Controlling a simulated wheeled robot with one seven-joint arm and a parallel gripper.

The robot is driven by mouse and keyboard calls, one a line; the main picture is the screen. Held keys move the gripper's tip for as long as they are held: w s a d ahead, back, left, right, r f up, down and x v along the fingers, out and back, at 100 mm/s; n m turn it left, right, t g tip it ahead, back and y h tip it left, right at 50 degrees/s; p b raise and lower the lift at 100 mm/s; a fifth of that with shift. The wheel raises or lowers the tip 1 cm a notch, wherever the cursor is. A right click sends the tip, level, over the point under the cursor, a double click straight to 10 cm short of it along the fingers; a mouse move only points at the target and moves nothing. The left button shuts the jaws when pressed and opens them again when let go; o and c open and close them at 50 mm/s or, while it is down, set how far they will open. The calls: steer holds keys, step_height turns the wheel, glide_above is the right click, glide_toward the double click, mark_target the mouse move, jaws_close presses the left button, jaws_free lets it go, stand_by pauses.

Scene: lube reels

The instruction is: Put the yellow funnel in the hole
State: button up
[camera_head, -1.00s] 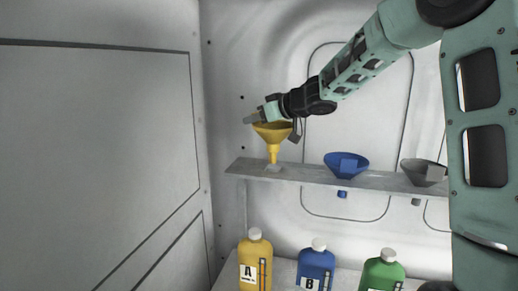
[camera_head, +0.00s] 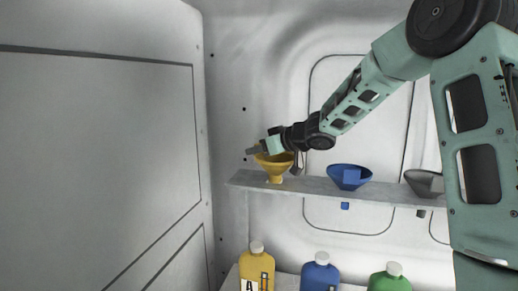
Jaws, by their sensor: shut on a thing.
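The yellow funnel (camera_head: 274,169) is upright at the left end of the grey shelf (camera_head: 312,186). Its cone is just above the shelf, and only a short piece of its neck shows where it meets the shelf top. The hole itself is hidden under the funnel, and I see no yellow spout below the shelf. My gripper (camera_head: 257,149) is shut on the funnel at its upper rim, reaching in from the right.
A blue funnel (camera_head: 348,177) and a grey funnel (camera_head: 424,183) sit in the shelf to the right, with spout ends showing below. Yellow (camera_head: 257,266), blue (camera_head: 320,272) and green (camera_head: 390,279) bottles stand lower down. A wall panel fills the left.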

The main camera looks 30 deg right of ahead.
steer(key=shift+f, duration=0.25)
steer(key=o, duration=1.2)
steer(key=shift+r, duration=0.2)
step_height(320, 180, up, 5)
glide_above(291, 161)
steer(key=shift+w+d+r, duration=0.2)
steer(key=shift+w+d, duration=0.15)
